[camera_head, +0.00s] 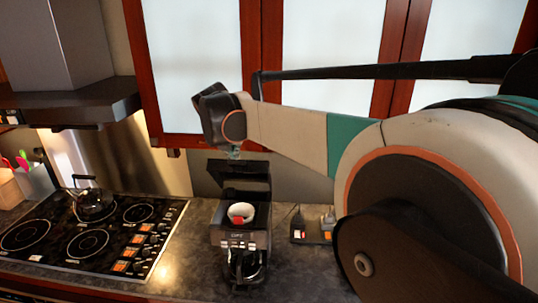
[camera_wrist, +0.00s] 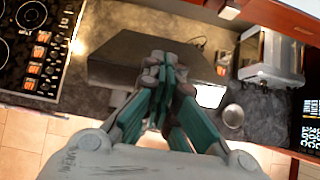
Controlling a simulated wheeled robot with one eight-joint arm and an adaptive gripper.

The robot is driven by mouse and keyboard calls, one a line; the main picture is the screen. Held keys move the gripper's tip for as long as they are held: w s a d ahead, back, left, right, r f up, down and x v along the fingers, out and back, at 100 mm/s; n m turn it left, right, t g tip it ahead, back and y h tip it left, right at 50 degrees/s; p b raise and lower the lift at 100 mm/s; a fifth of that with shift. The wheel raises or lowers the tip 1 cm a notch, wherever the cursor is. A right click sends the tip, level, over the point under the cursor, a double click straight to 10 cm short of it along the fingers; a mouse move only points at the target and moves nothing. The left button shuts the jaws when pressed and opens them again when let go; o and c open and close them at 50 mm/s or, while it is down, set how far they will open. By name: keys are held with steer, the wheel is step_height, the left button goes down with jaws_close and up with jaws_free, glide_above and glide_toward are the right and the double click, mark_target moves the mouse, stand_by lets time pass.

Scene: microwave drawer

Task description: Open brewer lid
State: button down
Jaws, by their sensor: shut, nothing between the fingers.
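The black coffee brewer (camera_head: 240,240) stands on the counter in the head view. Its lid (camera_head: 242,176) is raised and stands up at the back, so the white basket with a red patch (camera_head: 240,213) shows inside. My gripper (camera_head: 234,153) is just above the raised lid's top edge, small and partly hidden by my wrist. In the wrist view my teal-padded gripper (camera_wrist: 164,68) is shut with nothing in it, in front of a dark panel (camera_wrist: 112,62) that looks like the lid. I cannot tell whether the fingers touch it.
A black stove (camera_head: 90,235) with a kettle (camera_head: 92,202) is left of the brewer. A small dark device (camera_head: 311,230) sits to its right. Cabinets (camera_head: 200,70) hang behind my arm. The wrist view shows a silver appliance (camera_wrist: 270,55) and a round metal item (camera_wrist: 232,116) at right.

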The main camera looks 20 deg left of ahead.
steer(key=shift+w+a+r+p, duration=0.15)
steer(key=shift+w+r, duration=0.2)
steer(key=shift+w, duration=0.3)
steer(key=shift+w+a+r+p, duration=0.15)
steer(key=shift+w+r, duration=0.2)
steer(key=shift+w, duration=0.25)
stand_by(0.5)
